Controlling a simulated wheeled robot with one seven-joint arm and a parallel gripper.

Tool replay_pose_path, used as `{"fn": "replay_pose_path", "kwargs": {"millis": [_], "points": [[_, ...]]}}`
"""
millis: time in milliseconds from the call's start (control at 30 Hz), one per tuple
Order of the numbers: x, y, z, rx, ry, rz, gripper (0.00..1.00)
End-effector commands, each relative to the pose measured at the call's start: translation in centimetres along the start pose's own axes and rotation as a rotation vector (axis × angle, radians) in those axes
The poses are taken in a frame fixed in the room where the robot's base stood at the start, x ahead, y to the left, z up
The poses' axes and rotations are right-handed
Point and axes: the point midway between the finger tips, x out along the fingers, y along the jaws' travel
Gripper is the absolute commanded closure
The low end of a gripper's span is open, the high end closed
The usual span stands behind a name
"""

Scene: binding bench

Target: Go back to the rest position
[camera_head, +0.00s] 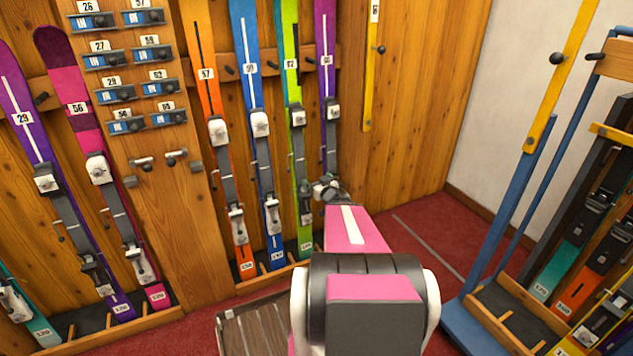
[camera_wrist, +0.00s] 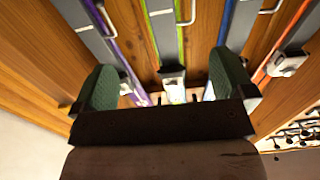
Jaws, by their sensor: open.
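My gripper (camera_head: 327,188) reaches toward the wall rack in the head view, low in front of the purple ski (camera_head: 325,60) and just right of the green ski (camera_head: 291,70). In the wrist view my gripper (camera_wrist: 165,82) shows two green-padded fingers spread wide with nothing held between them. The green ski (camera_wrist: 165,40) shows beyond the gap, with the purple ski (camera_wrist: 97,25) to its left and the blue ski (camera_wrist: 236,30) to its right. Whether a finger touches any ski cannot be told.
An orange ski (camera_head: 204,80) and more numbered skis stand along the wooden wall. A blue rack (camera_head: 510,220) with skis stands at right. A slatted mat (camera_head: 255,325) lies on the red floor. Open floor (camera_head: 425,225) lies between.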

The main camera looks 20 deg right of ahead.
Motion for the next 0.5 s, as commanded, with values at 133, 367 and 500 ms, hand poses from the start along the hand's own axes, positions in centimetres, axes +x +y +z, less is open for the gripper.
{"fn": "replay_pose_path", "kwargs": {"millis": [133,367,500], "points": [[0.02,0.00,0.00,0.000,0.000,0.000,0.00],[0.14,-0.10,-0.01,-0.001,-0.011,0.016,0.00],[0.60,-0.52,0.20,-0.007,-0.071,0.085,0.00]]}}
